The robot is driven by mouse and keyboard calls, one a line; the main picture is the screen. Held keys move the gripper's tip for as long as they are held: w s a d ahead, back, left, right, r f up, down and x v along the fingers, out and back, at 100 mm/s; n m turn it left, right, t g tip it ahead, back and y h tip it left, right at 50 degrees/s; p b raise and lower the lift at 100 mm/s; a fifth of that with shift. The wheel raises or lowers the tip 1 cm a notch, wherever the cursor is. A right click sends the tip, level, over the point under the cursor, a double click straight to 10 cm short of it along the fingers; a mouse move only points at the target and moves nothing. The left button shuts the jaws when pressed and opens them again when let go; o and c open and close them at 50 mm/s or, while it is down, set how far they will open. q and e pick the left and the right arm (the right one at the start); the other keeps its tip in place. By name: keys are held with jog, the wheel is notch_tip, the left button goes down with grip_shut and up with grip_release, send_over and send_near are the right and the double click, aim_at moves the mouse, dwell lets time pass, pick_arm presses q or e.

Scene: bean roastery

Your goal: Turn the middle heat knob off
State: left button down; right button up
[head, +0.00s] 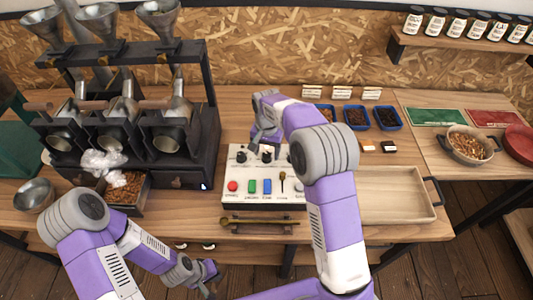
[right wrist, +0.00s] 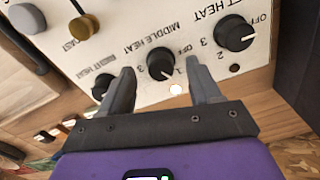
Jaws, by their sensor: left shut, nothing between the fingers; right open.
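The white control panel (head: 235,171) stands on the bench in the head view. Its middle heat knob (right wrist: 160,63), black and round with a white mark, shows in the right wrist view. The mark seems to point toward the lower right, near the 1; the exact setting is hard to read. My right gripper (right wrist: 159,70) is open, with one finger on each side of this knob. No clear contact shows. In the head view, my right gripper (head: 263,140) is over the panel's back edge. My left gripper (head: 208,274) is shut and empty, low in front of the bench.
The left heat knob (right wrist: 235,33) and right heat knob (right wrist: 102,85) flank the middle one closely. A red button (head: 233,186) and coloured switches sit lower on the panel. The black roaster (head: 180,160) stands left, an empty wooden tray (head: 400,207) right.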

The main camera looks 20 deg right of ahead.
jog(key=shift+f, duration=0.75)
jog(key=c, duration=1)
jog(key=shift+c, duration=0.2)
jog(key=shift+r, duration=0.1)
